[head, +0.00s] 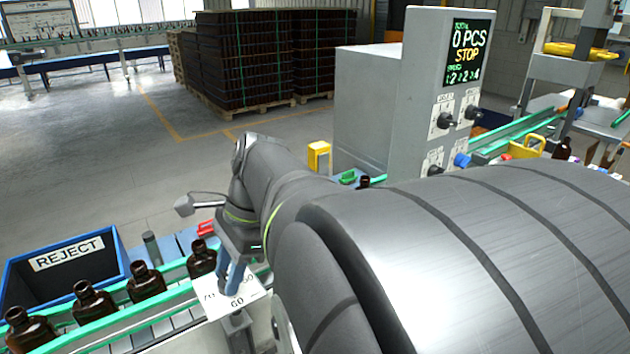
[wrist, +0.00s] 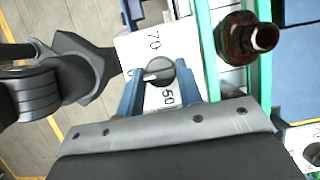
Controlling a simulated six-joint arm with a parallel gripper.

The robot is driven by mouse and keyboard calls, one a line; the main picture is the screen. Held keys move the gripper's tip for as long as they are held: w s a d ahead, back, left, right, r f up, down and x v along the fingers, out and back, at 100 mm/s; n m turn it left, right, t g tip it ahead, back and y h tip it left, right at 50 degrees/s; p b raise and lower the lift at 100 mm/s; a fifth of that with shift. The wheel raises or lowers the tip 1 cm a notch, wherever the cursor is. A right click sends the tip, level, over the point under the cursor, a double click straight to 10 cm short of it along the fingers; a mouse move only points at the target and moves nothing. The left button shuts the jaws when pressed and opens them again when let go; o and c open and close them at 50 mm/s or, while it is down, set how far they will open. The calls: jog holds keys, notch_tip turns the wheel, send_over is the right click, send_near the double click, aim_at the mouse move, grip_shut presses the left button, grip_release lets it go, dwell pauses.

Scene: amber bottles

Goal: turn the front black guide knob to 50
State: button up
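The black guide knob (wrist: 163,80) sits on a white dial plate (wrist: 130,48) in the wrist view. Its pale pointer mark aims left, near a partly covered number, with 70 above and 50 below right. My gripper (wrist: 159,73) has one blue finger on each side of the knob, very close to its edges; I cannot tell whether they touch it. In the head view, my gripper (head: 233,281) points down over the dial plate (head: 238,304), which shows 60. The knob is hidden there behind the fingers.
Brown bottles (head: 147,283) stand in a row between green rails beside the dial plate. A blue REJECT bin (head: 112,252) is behind them. A grey control cabinet (head: 375,105) stands farther back, its screen reading 0 PCS STOP. One bottle (wrist: 240,38) is close to my gripper.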

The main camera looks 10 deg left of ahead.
jog(key=shift+n, duration=0.3)
jog(key=n+h, duration=0.1)
jog(key=n, duration=0.2)
jog(key=shift+a+n+g, duration=0.1)
jog(key=shift+n+g, duration=0.3)
jog(key=n+h, duration=0.2)
jog(key=n, duration=0.2)
jog(key=shift+w+a, duration=0.1)
jog(key=shift+a, duration=0.05)
jog(key=n+h, duration=0.2)
jog(key=n, duration=0.3)
jog(key=shift+a, duration=0.1)
jog(key=n+h, duration=0.1)
jog(key=n, duration=0.3)
jog(key=shift+t, duration=0.4)
jog(key=shift+n, duration=0.3)
jog(key=o, duration=1)
